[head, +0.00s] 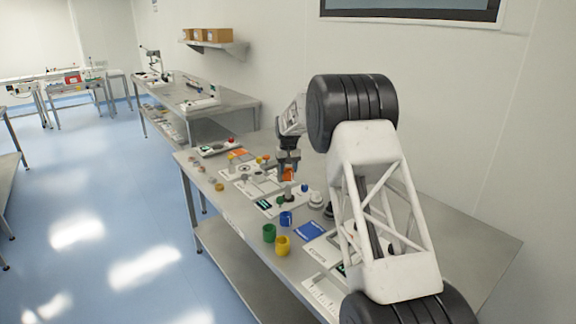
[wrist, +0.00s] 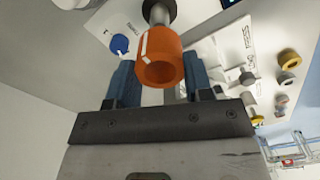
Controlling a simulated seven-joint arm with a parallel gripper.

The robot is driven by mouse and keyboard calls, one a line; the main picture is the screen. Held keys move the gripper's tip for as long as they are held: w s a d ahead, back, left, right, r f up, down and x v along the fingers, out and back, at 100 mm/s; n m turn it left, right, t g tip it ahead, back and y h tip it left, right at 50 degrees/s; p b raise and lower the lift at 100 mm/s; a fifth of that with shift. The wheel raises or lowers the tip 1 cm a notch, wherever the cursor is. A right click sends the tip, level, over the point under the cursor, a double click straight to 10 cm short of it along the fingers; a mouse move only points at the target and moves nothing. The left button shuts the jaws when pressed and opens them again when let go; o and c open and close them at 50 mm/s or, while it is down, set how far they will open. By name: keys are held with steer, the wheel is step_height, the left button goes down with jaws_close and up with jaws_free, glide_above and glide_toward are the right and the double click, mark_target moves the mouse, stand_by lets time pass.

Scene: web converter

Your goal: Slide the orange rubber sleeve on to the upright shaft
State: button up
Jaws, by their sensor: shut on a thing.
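My gripper (head: 288,161) is shut on the orange rubber sleeve (head: 288,175), above the workbench. In the wrist view the sleeve (wrist: 158,62) sits between the two blue fingers, with a pale mark on its side and its hollow open end facing the camera. I cannot tell whether the shaft's tip is inside the sleeve.
Blue (head: 286,218), green (head: 269,233) and yellow (head: 282,246) cups stand nearer the front edge. A blue pad (head: 310,231) lies beside them. More panels and small rings lie farther along the bench.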

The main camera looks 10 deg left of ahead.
mark_target(288, 186)
steer(key=shift+f, duration=1)
steer(key=shift+f, duration=1.55)
stand_by(2.3)
steer(key=shift+f, duration=2.05)
steer(key=o, duration=0.9)
steer(key=shift+o, duration=0.2)
steer(key=shift+r, duration=0.2)
steer(key=shift+r, duration=3.7)
